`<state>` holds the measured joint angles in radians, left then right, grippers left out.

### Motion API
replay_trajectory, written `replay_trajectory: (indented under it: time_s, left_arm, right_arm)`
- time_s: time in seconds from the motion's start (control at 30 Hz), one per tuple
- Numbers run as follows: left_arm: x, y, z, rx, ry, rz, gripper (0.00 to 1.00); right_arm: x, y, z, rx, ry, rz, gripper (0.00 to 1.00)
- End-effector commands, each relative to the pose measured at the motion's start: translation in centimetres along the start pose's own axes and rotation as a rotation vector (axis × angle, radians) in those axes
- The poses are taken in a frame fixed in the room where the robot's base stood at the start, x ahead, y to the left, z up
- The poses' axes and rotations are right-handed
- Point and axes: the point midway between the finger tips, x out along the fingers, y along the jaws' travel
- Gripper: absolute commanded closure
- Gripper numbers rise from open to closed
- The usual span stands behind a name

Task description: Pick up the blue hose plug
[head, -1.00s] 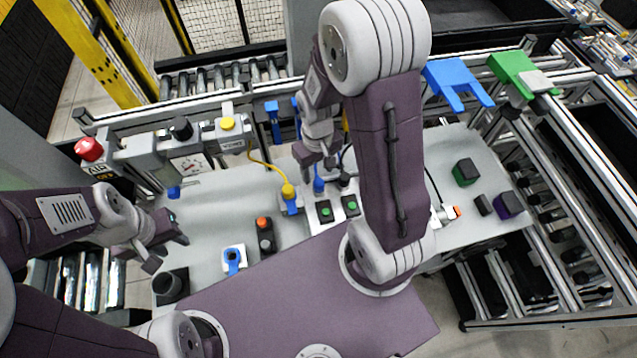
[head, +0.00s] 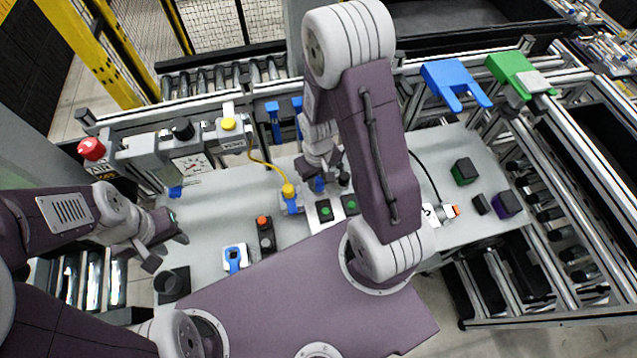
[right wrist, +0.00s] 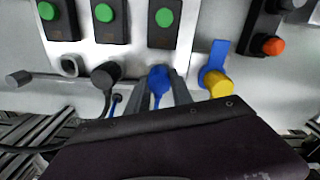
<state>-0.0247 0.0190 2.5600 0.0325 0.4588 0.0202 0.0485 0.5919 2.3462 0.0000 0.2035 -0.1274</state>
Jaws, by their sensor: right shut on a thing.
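The blue hose plug (right wrist: 158,82) stands at the front of the panel with the green buttons. In the right wrist view it sits between the fingers of my right gripper (right wrist: 160,92), which are shut on it. In the head view only a small blue part of the plug (head: 318,184) shows under my right gripper (head: 321,170). Whether the plug is still seated cannot be told. My left gripper (head: 168,250) is open and empty at the left of the table, above a dark cup.
Beside the plug are a black connector (right wrist: 106,74) and a yellow plug with a blue bracket (right wrist: 216,82). Green-button boxes (head: 325,210) stand close by. The dark cup (head: 172,284) is at the table's left. Bare grey table (head: 208,215) lies between the grippers.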

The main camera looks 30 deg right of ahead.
Motion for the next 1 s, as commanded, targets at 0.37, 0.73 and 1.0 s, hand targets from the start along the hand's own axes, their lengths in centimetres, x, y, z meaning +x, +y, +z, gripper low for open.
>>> replay_trajectory:
  time_s: [0.37, 0.73, 1.0]
  left_arm:
    - [0.3, 0.0, 0.0, 0.000, 0.000, 0.000, 0.64]
    - [1.7, 0.0, 0.2, 0.000, 0.000, 0.000, 0.64]
    - [5.7, -0.1, 0.6, 0.000, -0.001, 0.000, 0.64]
  right_arm:
    - [-2.4, 0.0, -0.1, 0.000, 0.006, 0.001, 1.00]
    - [-7.6, 2.0, 5.9, 0.006, 0.008, 0.002, 1.00]
    - [-9.3, 2.9, 9.2, 0.004, 0.007, 0.003, 1.00]
